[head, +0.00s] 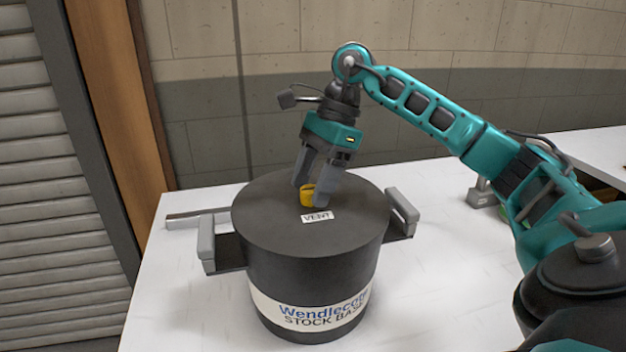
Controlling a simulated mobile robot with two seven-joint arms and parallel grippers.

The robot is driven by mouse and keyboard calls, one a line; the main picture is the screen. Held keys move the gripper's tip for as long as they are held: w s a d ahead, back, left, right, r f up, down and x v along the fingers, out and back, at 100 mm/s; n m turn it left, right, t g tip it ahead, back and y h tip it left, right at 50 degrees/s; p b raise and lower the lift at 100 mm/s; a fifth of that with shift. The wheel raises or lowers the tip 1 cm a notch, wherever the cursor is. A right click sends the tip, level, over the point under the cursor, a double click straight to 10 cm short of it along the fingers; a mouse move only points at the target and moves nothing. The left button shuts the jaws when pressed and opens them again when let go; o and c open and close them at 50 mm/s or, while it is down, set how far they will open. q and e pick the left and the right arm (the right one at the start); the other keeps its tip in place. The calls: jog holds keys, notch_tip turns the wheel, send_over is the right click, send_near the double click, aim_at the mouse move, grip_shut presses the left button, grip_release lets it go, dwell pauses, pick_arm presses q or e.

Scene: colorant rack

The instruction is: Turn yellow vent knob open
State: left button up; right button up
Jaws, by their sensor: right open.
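A small yellow vent knob (307,195) stands on the lid of a black round drum (265,225), just behind a white label reading VENT (317,217). My right gripper (311,195) points down at the knob from above. Its two grey fingers are open, one at the knob's left and one at its right, and the right finger hides part of the knob. I cannot tell whether the fingers touch it. My left gripper is not in the head view.
The drum has grey handles at left (207,245) and right (402,206) and stands on a white table (450,290). A grey bar lies behind the left handle. Table space between is clear.

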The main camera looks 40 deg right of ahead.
jog(key=p+v, duration=0.3)
jog(key=v, duration=1)
jog(key=shift+s+f, duration=0.1)
jog(key=shift+f, duration=0.05)
